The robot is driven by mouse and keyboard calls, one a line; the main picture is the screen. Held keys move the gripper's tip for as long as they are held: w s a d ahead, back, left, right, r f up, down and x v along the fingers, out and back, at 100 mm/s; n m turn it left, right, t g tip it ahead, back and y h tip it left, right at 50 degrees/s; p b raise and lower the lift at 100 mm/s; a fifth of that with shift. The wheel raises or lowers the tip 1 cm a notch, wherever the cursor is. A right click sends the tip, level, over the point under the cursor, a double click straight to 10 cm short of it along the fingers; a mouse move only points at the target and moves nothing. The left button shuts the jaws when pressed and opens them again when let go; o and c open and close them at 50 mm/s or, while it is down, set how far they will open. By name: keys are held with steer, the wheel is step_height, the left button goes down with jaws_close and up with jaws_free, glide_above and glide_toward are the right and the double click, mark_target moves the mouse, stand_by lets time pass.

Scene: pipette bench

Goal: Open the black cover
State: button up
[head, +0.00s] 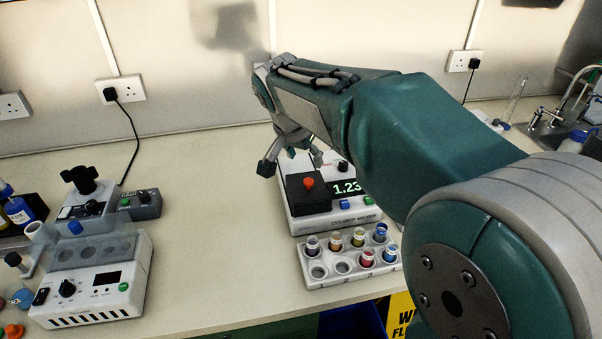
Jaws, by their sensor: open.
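The black cover (309,198) is a dark, box-like lid with an orange-red knob (309,183) on top. It sits on the left part of a white device (338,222) whose display reads about 1.23. The cover appears to be down on the device. My gripper (290,163) is open and empty, above and behind the cover in the picture. Its fingers point down and none is seen touching the knob. My arm hides part of the device's back and right side.
A white rack (350,283) with several colored vials stands directly in front of the device. A white block heater (92,295) and a small grey device (139,205) stand at left. A sink tap (575,92) is far right. The bench between is clear.

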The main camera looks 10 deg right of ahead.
mark_target(308, 180)
steer(key=shift+m, duration=0.3)
steer(key=x, duration=0.3)
steer(key=w+x, duration=0.1)
steer(key=x, duration=0.3)
steer(key=a+x, duration=0.1)
steer(key=x, duration=0.3)
steer(key=shift+w+f, duration=0.1)
steer(key=shift+w, duration=0.35)
jaws_close()
